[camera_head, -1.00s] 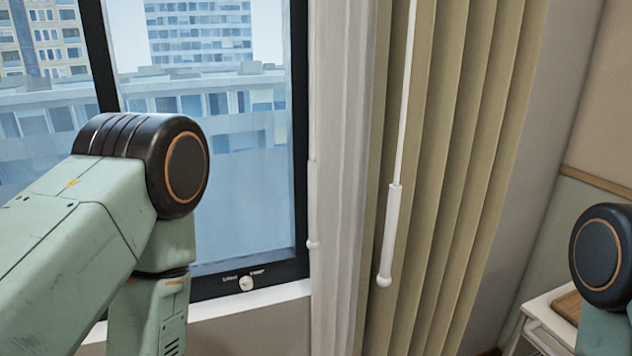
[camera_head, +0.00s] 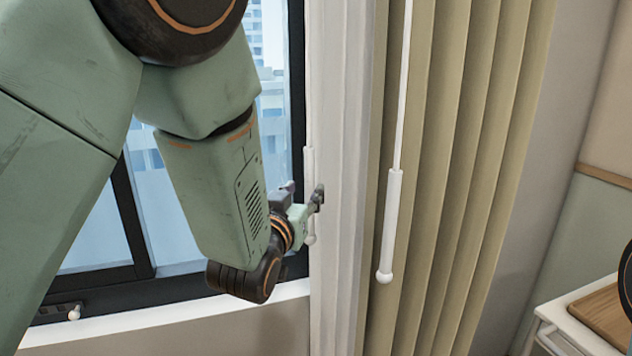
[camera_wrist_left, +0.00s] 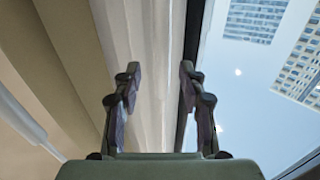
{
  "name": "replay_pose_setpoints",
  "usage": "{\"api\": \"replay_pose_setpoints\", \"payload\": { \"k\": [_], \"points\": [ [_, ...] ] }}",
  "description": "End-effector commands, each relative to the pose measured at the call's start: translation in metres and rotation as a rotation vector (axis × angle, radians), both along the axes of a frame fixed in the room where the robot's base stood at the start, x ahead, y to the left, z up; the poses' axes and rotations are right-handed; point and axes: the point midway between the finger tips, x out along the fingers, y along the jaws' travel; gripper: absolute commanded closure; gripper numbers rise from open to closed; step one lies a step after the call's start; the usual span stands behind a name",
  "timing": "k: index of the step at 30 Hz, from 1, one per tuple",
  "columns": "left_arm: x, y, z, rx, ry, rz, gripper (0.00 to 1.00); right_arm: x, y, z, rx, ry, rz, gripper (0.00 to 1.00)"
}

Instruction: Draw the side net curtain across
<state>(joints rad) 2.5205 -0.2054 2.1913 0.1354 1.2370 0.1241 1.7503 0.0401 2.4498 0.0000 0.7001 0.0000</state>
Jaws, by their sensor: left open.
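The white net curtain (camera_head: 341,110) hangs bunched in a narrow upright stack at the window's right edge. In the left wrist view its pale folds (camera_wrist_left: 150,60) show between and behind the fingers. A thin white wand (camera_head: 309,165) hangs at the net's left edge, partly hidden behind my left gripper. My left gripper (camera_head: 304,196) is open beside this wand and the net's edge; whether it touches either I cannot tell. In the left wrist view its two fingers (camera_wrist_left: 159,85) stand apart with nothing clearly held. My right gripper is out of view.
A beige curtain (camera_head: 485,130) hangs right of the net, with a second white wand (camera_head: 390,225) in front. The dark window frame (camera_head: 140,225) and white sill (camera_head: 150,320) lie behind my left arm. A bedside table (camera_head: 550,318) with a wooden tray (camera_head: 606,312) stands lower right.

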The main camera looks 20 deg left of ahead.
Motion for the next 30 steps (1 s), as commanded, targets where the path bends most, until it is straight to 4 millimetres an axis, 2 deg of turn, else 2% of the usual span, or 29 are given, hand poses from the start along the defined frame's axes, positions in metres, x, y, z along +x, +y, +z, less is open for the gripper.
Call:
{"api": "replay_pose_setpoints", "payload": {
  "k": [6,12,18,25,30],
  "points": [
    [0.034,0.001,0.001,-0.001,0.001,0.0,0.58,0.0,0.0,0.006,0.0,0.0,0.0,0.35],
    [0.056,-0.001,0.0,0.0,0.003,-0.001,0.58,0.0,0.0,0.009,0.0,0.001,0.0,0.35],
    [0.064,-0.002,-0.001,0.001,0.003,-0.003,0.58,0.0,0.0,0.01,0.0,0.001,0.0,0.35],
    [0.064,-0.002,-0.001,0.001,0.004,-0.003,0.59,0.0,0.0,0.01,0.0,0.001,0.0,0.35],
    [0.064,-0.002,-0.001,0.001,0.004,-0.003,0.74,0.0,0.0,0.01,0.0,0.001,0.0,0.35]
  ]
}}
